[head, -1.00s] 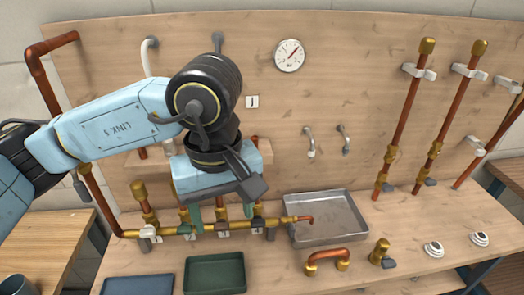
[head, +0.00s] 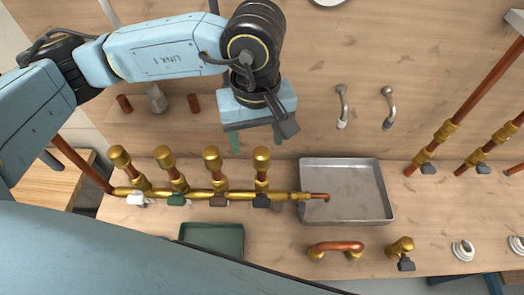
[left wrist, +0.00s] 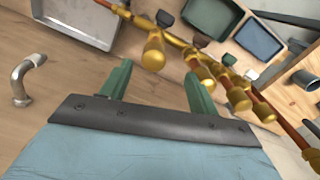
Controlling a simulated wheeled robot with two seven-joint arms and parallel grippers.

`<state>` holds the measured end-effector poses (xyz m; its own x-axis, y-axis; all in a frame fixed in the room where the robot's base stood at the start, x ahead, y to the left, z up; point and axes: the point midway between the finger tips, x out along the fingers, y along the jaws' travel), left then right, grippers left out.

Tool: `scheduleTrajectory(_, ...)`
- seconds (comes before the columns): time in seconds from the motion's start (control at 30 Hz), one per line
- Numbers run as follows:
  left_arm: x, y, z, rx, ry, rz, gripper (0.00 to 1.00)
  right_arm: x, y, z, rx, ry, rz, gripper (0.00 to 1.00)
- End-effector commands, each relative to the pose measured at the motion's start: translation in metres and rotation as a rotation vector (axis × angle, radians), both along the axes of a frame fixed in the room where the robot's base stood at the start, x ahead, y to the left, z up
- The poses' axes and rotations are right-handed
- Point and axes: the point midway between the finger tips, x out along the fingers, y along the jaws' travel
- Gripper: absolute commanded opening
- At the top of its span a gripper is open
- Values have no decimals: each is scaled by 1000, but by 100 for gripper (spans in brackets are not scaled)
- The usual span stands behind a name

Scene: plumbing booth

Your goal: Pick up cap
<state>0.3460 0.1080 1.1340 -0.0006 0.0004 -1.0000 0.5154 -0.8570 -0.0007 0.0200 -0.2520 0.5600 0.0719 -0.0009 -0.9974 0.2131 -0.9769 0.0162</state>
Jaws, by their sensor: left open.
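Several round brass caps top the upright stubs of a brass manifold on the bench; the rightmost cap (head: 261,157) is nearest my left gripper (head: 255,138). Other caps stand to its left, one (head: 211,156) beside it and one (head: 164,156) farther along. My left gripper is open and empty, its green fingers pointing down, above and behind the rightmost cap in the head view. In the left wrist view, a brass cap (left wrist: 153,52) shows just beyond the gap between the open fingers (left wrist: 157,70), apart from them. My right gripper is not in view.
A grey metal tray (head: 388,215) sits right of the manifold, a green tray (head: 212,238) in front. A copper elbow pipe (head: 336,246) and a brass fitting (head: 401,247) lie at the front. Upright pipes (head: 470,90) stand right.

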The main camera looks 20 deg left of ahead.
Motion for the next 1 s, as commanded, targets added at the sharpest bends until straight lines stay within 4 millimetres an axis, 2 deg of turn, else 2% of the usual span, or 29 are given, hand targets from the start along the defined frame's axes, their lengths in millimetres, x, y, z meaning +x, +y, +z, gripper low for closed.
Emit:
scheduleTrajectory(0.23,0,-2,-18,0,4,1,61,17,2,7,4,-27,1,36)
scheduleTrajectory(0.5,1,-8,-56,0,2,1,61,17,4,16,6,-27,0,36)
scheduleTrajectory(0.8,2,-8,-61,0,-1,0,61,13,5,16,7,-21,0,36)
scheduleTrajectory(1.0,2,-8,-61,0,-1,0,35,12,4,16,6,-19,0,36)
